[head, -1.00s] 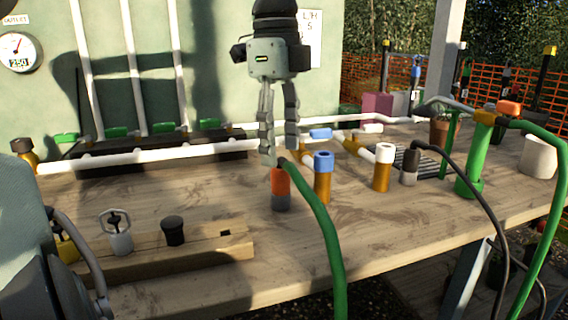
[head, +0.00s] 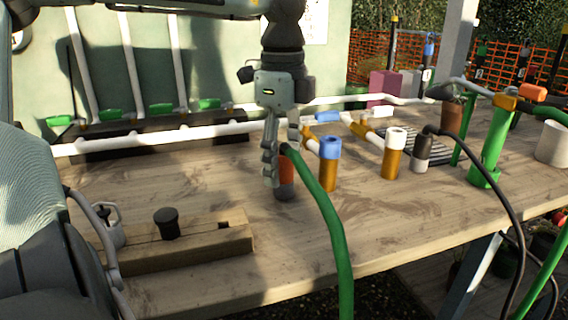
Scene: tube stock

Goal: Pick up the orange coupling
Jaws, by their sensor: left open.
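The orange coupling (head: 286,171) stands upright on the wooden bench, with a grey lower part and a green hose (head: 327,214) running from its top toward the front edge. My left gripper (head: 282,165) points down at the coupling, its fingers open. One finger is in front of the coupling's left side and hides part of it. The other finger is partly hidden behind the hose top. I cannot tell whether either finger touches the coupling. My right gripper is not in view.
A blue-topped brass fitting (head: 329,166) stands close to the right of the coupling, with a white-topped one (head: 394,155) beyond it. A wooden block (head: 190,242) with a black knob (head: 167,222) lies at front left. White pipes run behind. Bare bench lies in front.

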